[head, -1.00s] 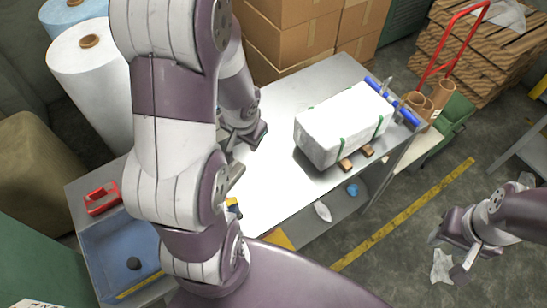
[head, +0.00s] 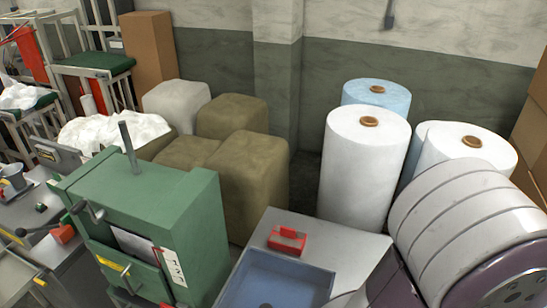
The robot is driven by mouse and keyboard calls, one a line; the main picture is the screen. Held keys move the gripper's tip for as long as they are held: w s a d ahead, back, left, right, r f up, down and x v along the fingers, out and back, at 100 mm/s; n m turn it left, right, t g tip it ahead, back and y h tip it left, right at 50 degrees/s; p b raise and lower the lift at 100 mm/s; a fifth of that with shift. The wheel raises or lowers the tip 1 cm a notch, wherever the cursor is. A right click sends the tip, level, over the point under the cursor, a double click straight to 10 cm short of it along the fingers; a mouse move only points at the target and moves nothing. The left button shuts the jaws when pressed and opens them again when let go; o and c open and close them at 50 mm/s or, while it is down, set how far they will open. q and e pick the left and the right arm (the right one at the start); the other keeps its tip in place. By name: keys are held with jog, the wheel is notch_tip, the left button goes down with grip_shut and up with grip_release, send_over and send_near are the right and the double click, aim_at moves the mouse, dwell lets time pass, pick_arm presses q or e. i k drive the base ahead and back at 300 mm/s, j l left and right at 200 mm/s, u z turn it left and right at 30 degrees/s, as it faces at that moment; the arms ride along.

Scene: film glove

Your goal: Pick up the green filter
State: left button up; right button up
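I cannot pick out a green filter with certainty. A small dark green item (head: 40,207) lies on the grey bench at the left edge of the head view, too small to identify. Neither of my grippers is in view. Only light grey and purple links of my own arm show at the lower right.
A green machine (head: 150,225) with a crank stands at the lower left. Brown bales (head: 255,180) and white rolls (head: 362,175) stand behind.

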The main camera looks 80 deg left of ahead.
aim_at(56, 178)
jog(key=u, duration=1.6)
